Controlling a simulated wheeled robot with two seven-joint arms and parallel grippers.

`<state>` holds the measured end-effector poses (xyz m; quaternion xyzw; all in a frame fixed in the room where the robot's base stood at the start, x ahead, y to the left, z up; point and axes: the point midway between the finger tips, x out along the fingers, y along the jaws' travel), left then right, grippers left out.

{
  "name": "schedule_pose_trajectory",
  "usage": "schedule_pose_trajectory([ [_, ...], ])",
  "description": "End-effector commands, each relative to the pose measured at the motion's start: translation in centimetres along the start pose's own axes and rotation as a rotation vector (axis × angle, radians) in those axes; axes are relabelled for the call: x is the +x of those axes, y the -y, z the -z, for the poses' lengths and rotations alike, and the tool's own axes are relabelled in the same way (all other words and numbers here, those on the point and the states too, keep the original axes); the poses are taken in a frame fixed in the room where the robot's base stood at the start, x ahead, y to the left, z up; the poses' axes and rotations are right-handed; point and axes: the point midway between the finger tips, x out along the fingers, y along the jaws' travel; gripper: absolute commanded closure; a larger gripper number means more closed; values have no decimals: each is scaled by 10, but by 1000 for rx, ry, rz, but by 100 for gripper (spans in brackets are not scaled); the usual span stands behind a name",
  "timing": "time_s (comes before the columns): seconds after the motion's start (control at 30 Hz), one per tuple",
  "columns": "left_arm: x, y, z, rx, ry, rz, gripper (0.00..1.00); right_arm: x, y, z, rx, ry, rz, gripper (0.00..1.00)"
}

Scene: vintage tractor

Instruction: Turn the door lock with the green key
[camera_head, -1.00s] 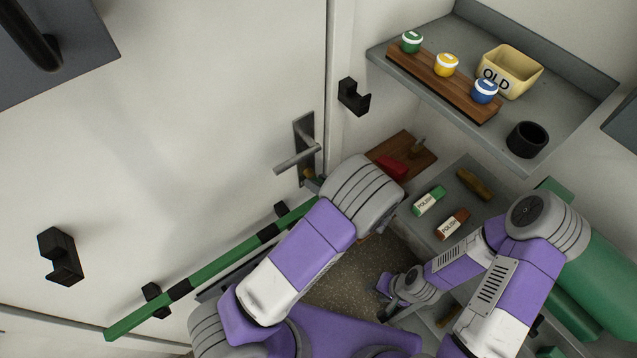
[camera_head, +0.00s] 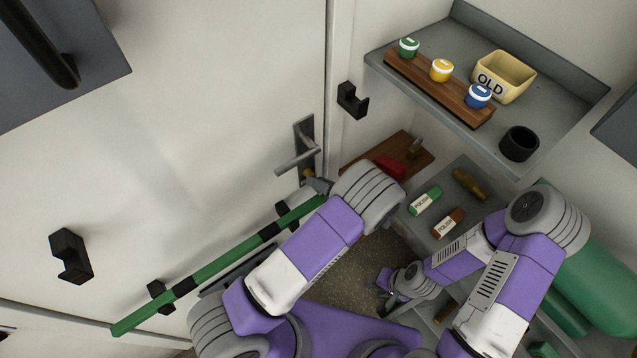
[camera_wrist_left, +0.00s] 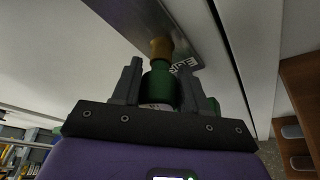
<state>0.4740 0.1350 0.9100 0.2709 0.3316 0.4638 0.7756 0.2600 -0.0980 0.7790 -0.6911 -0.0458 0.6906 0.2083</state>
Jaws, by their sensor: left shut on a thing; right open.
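The door lock is a brass cylinder (camera_wrist_left: 160,47) at the end of the grey lock plate (camera_wrist_left: 140,18) in the left wrist view. In the head view the plate (camera_head: 303,132) with its lever handle (camera_head: 296,163) is on the white door. My left gripper (camera_wrist_left: 157,88) is shut on the green key (camera_wrist_left: 158,86), which points at the brass lock and appears to meet it; how deep it sits I cannot tell. In the head view my left gripper (camera_head: 318,184) is just below the lever, partly hidden by my arm. My right gripper (camera_head: 384,288) is open, low down and away from the door.
A green bar (camera_head: 215,268) hangs across the door on black brackets. A black hook (camera_head: 352,100) is right of the door edge. A grey shelf (camera_head: 560,115) holds colored jars and a yellow box (camera_head: 505,75).

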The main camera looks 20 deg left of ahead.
Motion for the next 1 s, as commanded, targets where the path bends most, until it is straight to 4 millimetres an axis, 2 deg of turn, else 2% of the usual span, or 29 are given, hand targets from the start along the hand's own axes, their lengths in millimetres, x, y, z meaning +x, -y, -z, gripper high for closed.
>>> schedule_pose_trajectory([
  [0.4, 3, 1, -1, 354, 2, -158, 99, 2, -1, 0, 0, 0, 0, 57],
  [0.67, 4, 0, 0, 385, 1, -174, 100, 2, -1, 0, 0, 0, 0, 57],
  [0.7, 4, 0, 0, 385, 1, -174, 56, 2, -1, 0, 0, 0, 0, 57],
  [0.9, 3, 1, 0, 384, 0, -170, 27, 2, -1, 0, 0, 0, 0, 57],
  [1.0, 2, 2, 0, 383, 0, -167, 27, 2, -1, 0, 0, 0, 0, 57],
])
